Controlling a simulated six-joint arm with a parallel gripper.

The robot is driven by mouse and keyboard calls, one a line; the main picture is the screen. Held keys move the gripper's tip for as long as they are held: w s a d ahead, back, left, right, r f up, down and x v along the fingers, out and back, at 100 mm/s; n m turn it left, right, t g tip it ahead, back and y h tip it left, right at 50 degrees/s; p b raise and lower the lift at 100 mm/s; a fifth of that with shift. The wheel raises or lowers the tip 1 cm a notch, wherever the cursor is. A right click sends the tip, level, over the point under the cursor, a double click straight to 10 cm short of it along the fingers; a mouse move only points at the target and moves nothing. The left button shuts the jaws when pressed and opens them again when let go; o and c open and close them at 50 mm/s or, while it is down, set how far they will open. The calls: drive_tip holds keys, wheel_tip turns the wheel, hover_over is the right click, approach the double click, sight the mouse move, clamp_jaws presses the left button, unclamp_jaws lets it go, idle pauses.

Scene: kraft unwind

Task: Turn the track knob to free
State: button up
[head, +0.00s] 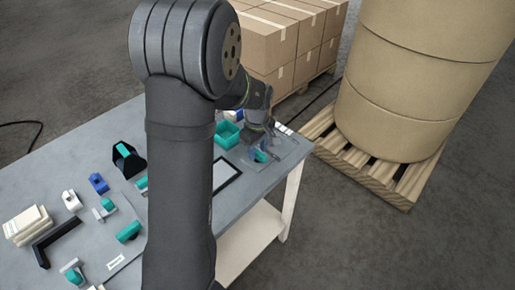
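My gripper (264,141) is at the far right end of the grey table, pointing down, small and partly hidden by my own arm. Just below it is a small blue and teal part (261,155) on a grey plate, which may be the track knob. I cannot tell whether the fingers touch it or which way it is turned. The finger opening is too small to read. My arm's large dark links cover the middle of the table (95,152).
A teal bin (227,133) stands close left of the gripper, with a dark-framed panel (224,176) in front. Several teal, blue and white parts, a black holder (127,160) and a black L-shaped piece (55,242) lie left. A large kraft roll (415,85) on a pallet stands right.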

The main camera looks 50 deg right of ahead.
clamp_jaws()
drive_tip(key=shift+m, duration=0.3)
drive_tip(key=m, duration=0.3)
drive_tip(key=shift+m, duration=0.4)
drive_tip(key=m, duration=0.4)
drive_tip(key=shift+m, duration=0.3)
drive_tip(key=m, duration=0.4)
drive_tip(key=shift+m, duration=2.1)
